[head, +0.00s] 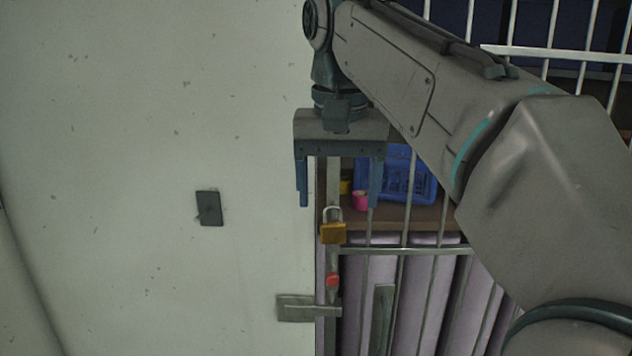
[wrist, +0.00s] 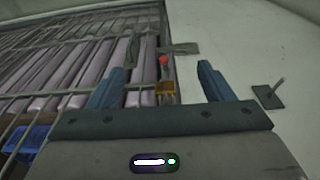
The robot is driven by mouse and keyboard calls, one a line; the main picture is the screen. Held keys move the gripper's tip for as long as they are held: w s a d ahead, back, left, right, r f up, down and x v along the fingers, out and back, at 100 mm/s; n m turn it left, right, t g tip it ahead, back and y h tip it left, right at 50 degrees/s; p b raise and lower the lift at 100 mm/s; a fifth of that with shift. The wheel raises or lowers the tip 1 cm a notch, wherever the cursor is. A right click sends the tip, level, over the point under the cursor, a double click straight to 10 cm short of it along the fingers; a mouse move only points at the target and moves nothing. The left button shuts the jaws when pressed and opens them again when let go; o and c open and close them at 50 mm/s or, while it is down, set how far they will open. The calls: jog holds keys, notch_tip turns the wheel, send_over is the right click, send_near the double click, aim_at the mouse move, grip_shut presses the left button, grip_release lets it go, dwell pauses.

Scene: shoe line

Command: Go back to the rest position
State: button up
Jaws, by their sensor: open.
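My gripper (head: 339,190) hangs from my arm in the head view, fingers pointing down. It is open, with nothing between its two blue fingers. A brass padlock (head: 333,232) hangs on the edge of the barred gate (head: 403,250), just below and between the fingers, apart from them in the picture. In the wrist view, my gripper (wrist: 162,82) shows its fingers spread, with the padlock (wrist: 166,88) seen between them. My arm covers much of the right side of the head view.
A pale wall (head: 150,120) with a dark plate (head: 209,208) stands at left. A latch (head: 308,309) and a red knob (head: 333,280) sit below the padlock. Behind the bars are a blue basket (head: 412,180), a pink item (head: 360,200) and several pale rolls (head: 420,300).

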jog(key=s+d+f, duration=0.4)
jog(key=f, duration=0.5)
jog(key=s+d+f+t, duration=0.1)
jog(key=s+d+f, duration=0.3)
jog(key=f, duration=0.6)
jog(key=s+d+f, duration=0.4)
jog(key=f, duration=0.6)
jog(key=shift+f+t, duration=0.2)
jog(key=shift+t, duration=0.1)
